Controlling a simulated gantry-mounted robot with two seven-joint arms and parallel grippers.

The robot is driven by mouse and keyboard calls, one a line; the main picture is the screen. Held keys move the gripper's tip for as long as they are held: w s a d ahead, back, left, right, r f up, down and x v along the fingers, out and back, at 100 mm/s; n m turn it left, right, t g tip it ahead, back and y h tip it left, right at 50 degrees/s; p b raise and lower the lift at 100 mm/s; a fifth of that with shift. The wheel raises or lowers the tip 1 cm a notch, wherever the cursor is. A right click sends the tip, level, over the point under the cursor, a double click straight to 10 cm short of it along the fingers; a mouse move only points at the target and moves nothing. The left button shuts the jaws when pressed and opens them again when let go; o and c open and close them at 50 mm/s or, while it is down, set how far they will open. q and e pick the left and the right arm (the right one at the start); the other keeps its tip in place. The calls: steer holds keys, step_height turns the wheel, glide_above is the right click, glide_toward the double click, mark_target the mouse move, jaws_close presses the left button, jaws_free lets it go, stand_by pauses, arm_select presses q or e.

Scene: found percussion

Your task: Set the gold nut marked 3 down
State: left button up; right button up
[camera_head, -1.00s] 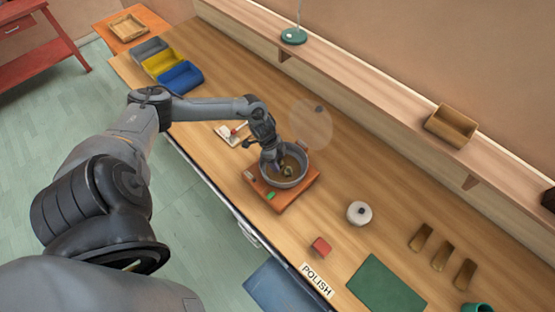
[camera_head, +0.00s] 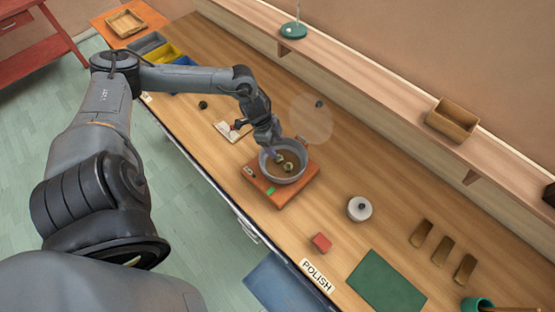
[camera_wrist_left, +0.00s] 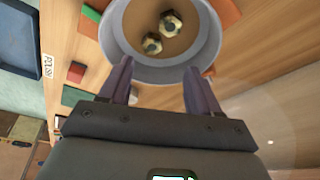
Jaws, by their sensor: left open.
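Two gold nuts lie inside a grey round pan (camera_head: 264,168). One nut (camera_wrist_left: 171,23) and the other nut (camera_wrist_left: 152,43) show in the left wrist view, apart from each other on the brown pan floor. They also show in the head view. I cannot read a 3 on either one. The pan stands on an orange-brown base (camera_head: 304,187) with a green mark. My left gripper (camera_head: 274,147) is open and empty at the pan's rim, its fingers (camera_wrist_left: 157,66) spread, with nothing between them but the pan's rim beyond. My right gripper does not show.
A white round lidded pot (camera_head: 359,209), a red block (camera_head: 321,242) and a green mat (camera_head: 387,282) lie right of the pan. A white card (camera_head: 226,131) lies to its left. Coloured bins (camera_head: 160,56) stand at the far left. Bare bench lies behind the pan.

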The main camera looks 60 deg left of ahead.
arm_select(q)
steer(key=w+d+f+t, duration=0.15)
steer(key=d+t, duration=0.25)
steer(key=d, duration=2)
steer(key=s+r+n+g+y, duration=0.1)
steer(key=s+r+n, duration=0.1)
steer(key=s, duration=0.4)
steer(key=s+r+n+g+y, duration=0.1)
steer(key=s+r+n+g, duration=0.1)
steer(key=s+n, duration=0.3)
steer(key=shift+s+d+r, duration=0.35)
steer(key=shift+s+d, duration=0.1)
steer(key=shift+s, duration=0.45)
step_height(320, 180, up, 9)
steer(key=p, duration=0.8)
steer(key=shift+f+p, duration=0.15)
steer(key=shift+p, duration=0.15)
steer(key=shift+f, duration=0.1)
